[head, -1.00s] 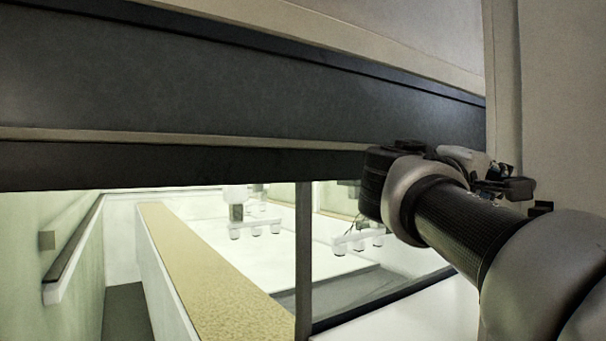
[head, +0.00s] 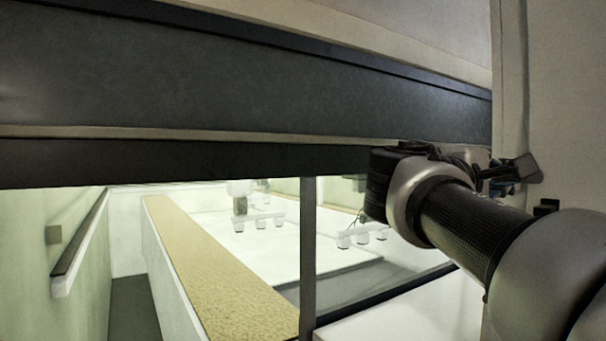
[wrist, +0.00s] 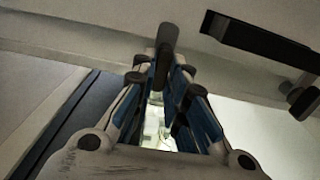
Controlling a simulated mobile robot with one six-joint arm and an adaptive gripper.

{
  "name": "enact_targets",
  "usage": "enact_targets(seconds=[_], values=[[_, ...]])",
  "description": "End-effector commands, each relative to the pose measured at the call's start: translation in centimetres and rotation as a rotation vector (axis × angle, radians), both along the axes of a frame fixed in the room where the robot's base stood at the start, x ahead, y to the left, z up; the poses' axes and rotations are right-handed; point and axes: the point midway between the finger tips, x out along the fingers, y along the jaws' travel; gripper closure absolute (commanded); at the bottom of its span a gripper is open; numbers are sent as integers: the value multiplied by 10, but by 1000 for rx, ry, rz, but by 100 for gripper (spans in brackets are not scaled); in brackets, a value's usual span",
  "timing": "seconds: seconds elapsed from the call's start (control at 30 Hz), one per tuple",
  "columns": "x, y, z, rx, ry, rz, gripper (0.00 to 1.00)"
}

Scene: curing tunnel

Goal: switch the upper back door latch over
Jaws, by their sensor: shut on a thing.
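The upper back door latch appears as a dark upright lever (wrist: 167,52) at the top middle of the wrist view. My gripper (wrist: 162,78) is shut on it, with its blue-and-grey fingers on either side of the lever. In the head view my gripper (head: 498,182) is mostly hidden behind my wrist, near the pale post at the right. A dark tilted piece (head: 524,170) sticks out beyond the fingers there. It looks like the latch lever, but its base is hidden.
A dark bar (wrist: 258,40) and a dark knob (wrist: 302,98) are close to the right of my gripper in the wrist view. A dark beam (head: 230,85) crosses the head view above a lit opening with a tan-topped ledge (head: 215,270) and a dark upright (head: 308,250).

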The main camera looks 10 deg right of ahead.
Motion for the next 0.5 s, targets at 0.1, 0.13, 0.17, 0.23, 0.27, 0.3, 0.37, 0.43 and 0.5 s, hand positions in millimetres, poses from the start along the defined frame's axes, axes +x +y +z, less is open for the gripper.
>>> enact_targets(seconds=[0.1, 0.13, 0.17, 0.23, 0.27, 0.3, 0.37, 0.43, 0.5], values=[[0, 0, 0, -1, 3, -1, 100], [0, 0, 0, -1, 3, -1, 85], [0, 0, 0, -1, 3, -1, 83], [0, 0, 0, -1, 3, -1, 79], [0, 0, 0, -1, 2, -1, 77], [0, 0, 0, -1, 2, -1, 74], [0, 0, 0, 0, 1, 0, 70], [0, 0, 0, 0, 1, 0, 67], [0, 0, 0, 0, 1, 0, 67]])
